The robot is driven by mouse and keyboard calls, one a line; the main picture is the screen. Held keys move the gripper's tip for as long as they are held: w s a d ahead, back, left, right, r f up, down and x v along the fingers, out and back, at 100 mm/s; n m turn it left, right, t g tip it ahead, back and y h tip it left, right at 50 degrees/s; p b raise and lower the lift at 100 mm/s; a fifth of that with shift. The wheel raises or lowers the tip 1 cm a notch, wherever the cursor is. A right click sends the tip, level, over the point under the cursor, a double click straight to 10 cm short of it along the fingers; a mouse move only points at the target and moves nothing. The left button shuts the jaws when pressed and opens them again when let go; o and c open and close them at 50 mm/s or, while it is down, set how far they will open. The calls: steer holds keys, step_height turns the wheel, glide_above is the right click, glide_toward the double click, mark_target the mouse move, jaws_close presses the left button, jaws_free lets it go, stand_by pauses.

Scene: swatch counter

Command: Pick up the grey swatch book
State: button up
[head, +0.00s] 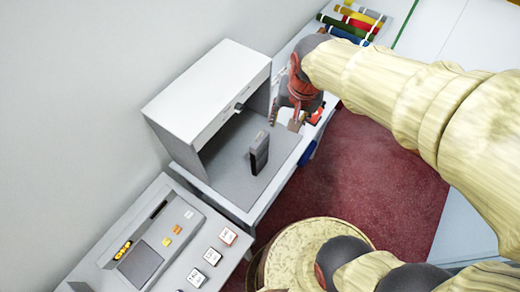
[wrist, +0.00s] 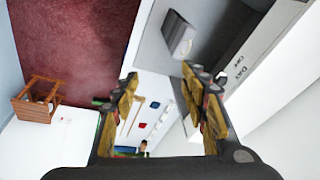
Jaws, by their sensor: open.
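The white cabinet (head: 210,90) with a dark knob stands just behind the book. A counter unit (head: 185,203) with small labelled tiles is at lower left. Several coloured rolls (head: 352,20) lie at the top. Red floor (head: 350,165) is open on the right. A wooden stool (wrist: 37,98) shows in the wrist view.

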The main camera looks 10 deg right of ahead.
steer(key=m+g, duration=0.1)
steer(key=m, duration=0.1)
glide_toward(260, 138)
steer(key=s+d+r, duration=0.1)
steer(key=d+r, duration=0.1)
steer(key=d, duration=0.1)
steer(key=w+a+f+m, duration=0.1)
steer(key=f, duration=0.2)
steer(key=w+a+f+m+g, duration=0.1)
steer(key=f, duration=0.3)
steer(key=a+f+g, duration=0.1)
steer(key=f, duration=0.2)
steer(key=shift+w+a+f+m, duration=0.15)
steer(key=shift+w+f+m, duration=0.05)
steer(key=shift+w+m, duration=0.2)
steer(key=shift+s+f, duration=0.2)
steer(key=shift+f, duration=3.75)
steer(key=shift+c, duration=1.3)
jaws_close()
